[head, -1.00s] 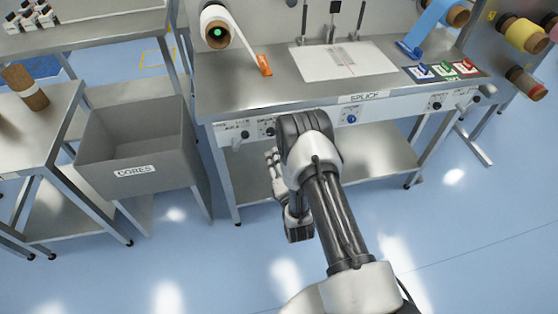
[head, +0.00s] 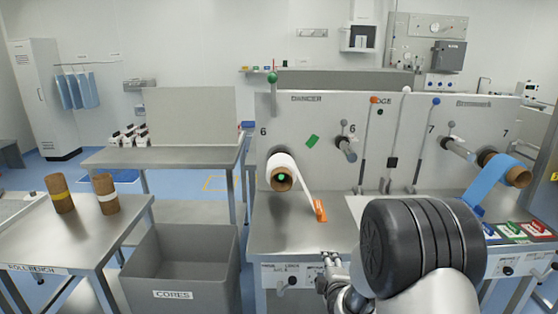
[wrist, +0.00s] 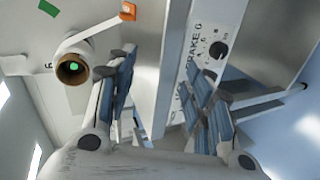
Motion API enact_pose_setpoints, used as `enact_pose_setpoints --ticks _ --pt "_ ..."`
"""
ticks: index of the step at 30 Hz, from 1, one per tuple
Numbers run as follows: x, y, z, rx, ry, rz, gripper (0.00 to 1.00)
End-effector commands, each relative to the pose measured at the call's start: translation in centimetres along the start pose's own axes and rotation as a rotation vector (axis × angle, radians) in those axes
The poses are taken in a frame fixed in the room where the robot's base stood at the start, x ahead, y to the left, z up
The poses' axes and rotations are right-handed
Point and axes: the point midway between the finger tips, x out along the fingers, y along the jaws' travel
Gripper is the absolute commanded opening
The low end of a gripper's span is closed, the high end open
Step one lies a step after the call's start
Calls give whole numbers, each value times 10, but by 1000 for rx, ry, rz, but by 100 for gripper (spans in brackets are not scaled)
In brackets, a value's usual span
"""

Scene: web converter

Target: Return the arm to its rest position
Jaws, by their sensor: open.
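My arm (head: 420,245) is folded in front of the splice bench, its dark joint large at the lower right of the head view. My gripper (head: 330,264) is at the bench's front edge, left of that joint. In the wrist view my gripper (wrist: 165,78) has its fingers spread, with nothing between them. The bench's front panel with a brake knob (wrist: 218,50) shows beyond and between the fingers. I cannot tell how far the fingers are from the panel.
The splice bench (head: 272,235) carries a white roll (head: 282,168) and an orange piece (head: 320,211). A blue roll (head: 497,178) hangs at right. The grey CORES bin (head: 185,265) stands left of the bench, beside a roll table (head: 75,235) with two cores.

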Motion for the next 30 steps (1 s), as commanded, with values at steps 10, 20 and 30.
enact_pose_setpoints --ticks 10,20,30 --pt "-126 64 -7 527 -100 -253 47" --pt "-290 52 -5 1012 -332 -454 47" --pt "-416 4 0 1348 -591 -552 47"
